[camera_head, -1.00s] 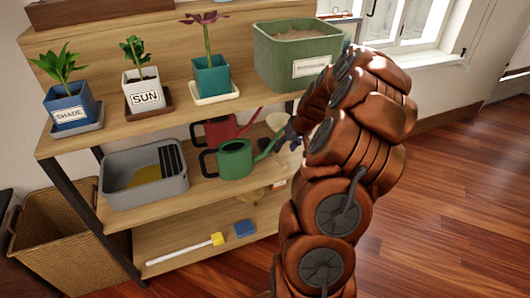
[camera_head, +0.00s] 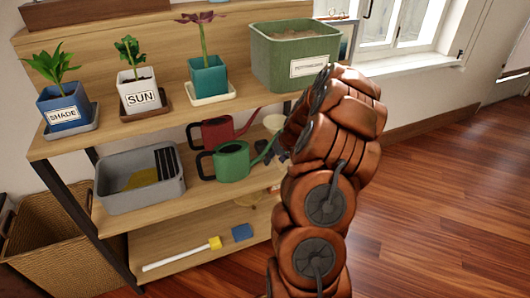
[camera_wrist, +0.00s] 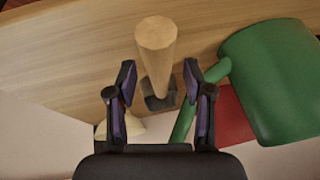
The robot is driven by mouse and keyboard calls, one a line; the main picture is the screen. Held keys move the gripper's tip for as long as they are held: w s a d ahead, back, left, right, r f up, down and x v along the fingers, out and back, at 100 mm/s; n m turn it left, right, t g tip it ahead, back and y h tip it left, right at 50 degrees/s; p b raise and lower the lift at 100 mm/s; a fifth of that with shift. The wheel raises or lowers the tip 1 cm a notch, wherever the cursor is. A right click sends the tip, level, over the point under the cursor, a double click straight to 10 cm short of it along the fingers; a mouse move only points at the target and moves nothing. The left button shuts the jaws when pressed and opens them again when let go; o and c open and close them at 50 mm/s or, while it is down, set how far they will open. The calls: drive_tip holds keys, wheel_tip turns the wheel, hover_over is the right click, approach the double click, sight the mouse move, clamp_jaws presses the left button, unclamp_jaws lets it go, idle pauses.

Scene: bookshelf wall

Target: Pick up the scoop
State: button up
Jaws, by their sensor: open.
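A tool with a thick light wooden handle and a dark grey lower part, apparently the scoop (camera_wrist: 156,48), stands out in the middle of the wrist view. Its handle points toward the camera. My gripper (camera_wrist: 158,78) is open, with one dark finger on each side of the tool. I cannot tell whether either finger touches it. In the head view my arm hides most of this spot on the middle shelf, and the scoop cannot be made out clearly there.
A green watering can (camera_head: 232,163) stands close beside the gripper, with a red watering can (camera_head: 218,131) behind it. A grey tub (camera_head: 140,188) is farther left. The upper shelf holds potted plants and a green planter (camera_head: 297,52). A brush (camera_head: 182,254) lies below.

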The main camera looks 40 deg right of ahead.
drive_tip(key=shift+c, duration=0.2)
clamp_jaws()
idle(0.3)
